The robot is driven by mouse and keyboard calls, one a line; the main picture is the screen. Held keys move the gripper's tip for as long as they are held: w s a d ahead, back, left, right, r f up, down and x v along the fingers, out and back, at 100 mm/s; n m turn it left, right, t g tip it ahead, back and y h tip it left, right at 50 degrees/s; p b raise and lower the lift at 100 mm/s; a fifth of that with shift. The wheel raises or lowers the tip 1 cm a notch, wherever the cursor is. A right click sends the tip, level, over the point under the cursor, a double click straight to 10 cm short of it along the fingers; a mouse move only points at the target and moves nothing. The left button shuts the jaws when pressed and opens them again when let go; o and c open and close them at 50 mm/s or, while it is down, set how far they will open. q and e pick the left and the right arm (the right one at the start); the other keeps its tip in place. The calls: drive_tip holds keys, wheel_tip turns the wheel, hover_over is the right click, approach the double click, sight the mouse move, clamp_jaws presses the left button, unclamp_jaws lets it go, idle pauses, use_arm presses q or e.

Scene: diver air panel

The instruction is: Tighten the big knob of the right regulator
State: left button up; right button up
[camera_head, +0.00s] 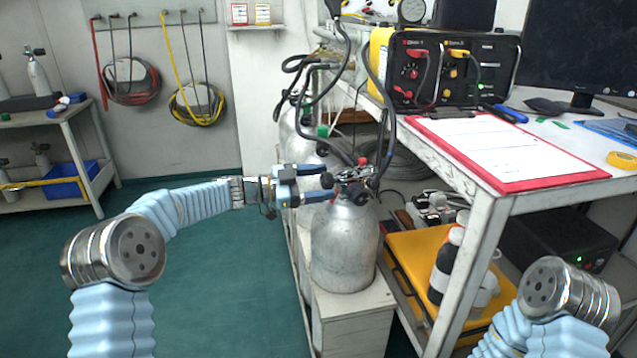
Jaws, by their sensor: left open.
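Two grey cylinders stand side by side on a pale low stand; the front right one (344,245) is in full view, and the rear one (300,140) is partly hidden. A regulator (352,180) with dark fittings, red parts and black hoses sits on top of the front cylinder. Its big knob is too small and cluttered to pick out clearly. My left gripper (318,183) comes in from the left at the height of this regulator. Its jaws are open, with the fingers pointing right at the regulator's left side; I cannot tell whether they touch it. My right gripper is out of view.
A white bench stands at the right, with a red clipboard (502,178) and a yellow-black panel box (440,68) on it. Black hoses hang down to the cylinders. A yellow case (412,262) and bottles (446,262) fill the shelf below. The green floor (215,270) at left is clear.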

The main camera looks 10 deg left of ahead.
use_arm(q)
drive_tip(key=shift+a, duration=0.1)
drive_tip(key=v, duration=1.3)
drive_tip(key=shift+s+a, duration=0.2)
drive_tip(key=shift+a, duration=0.05)
